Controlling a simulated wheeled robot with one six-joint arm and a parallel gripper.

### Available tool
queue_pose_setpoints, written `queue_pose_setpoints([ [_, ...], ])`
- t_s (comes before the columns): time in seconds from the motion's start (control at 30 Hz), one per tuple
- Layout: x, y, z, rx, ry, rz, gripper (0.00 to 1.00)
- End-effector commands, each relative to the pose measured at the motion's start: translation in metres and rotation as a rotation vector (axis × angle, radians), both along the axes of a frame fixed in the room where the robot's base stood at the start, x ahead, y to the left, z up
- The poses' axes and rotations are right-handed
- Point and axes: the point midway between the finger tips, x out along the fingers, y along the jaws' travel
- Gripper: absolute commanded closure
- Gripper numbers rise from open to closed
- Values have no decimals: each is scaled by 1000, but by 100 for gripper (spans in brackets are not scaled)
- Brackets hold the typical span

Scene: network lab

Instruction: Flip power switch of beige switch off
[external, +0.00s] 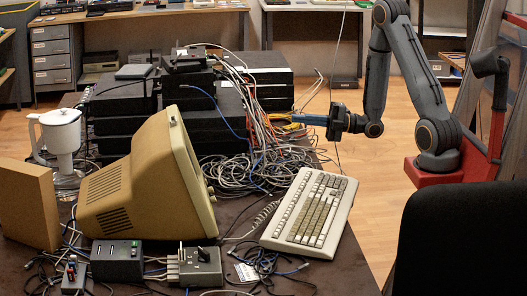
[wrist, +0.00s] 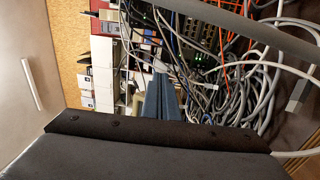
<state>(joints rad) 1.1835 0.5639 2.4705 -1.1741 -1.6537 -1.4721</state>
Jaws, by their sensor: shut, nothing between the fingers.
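My gripper (external: 296,118) is at the right side of the stack of black network boxes, its blue fingers pointing left at the cables there. In the wrist view the blue fingers (wrist: 160,76) are together and hold nothing. They are in front of grey and orange cables and dark port rows (wrist: 208,52). I cannot make out a beige switch in the stack or its power switch. A small grey-beige box with a black knob (external: 193,271) sits at the table's front; I cannot tell whether it is the beige switch.
Black network boxes (external: 222,112) stand stacked on the dark table. Tangled cables (external: 262,172) spill down their right side below my gripper. A beige monitor (external: 150,185), keyboard (external: 312,212) and white jug (external: 62,135) stand nearer the front. A black chair back (external: 460,240) is front right.

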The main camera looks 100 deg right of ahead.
Motion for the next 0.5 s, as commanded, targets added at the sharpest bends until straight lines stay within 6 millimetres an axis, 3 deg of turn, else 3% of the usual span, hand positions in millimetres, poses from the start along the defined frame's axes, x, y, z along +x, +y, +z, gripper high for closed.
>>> queue_pose_setpoints([
  [0.27, 0, 0, -47, 5, 3, 0, 100],
  [0.5, 0, 0, -61, 1, 1, -1, 100],
])
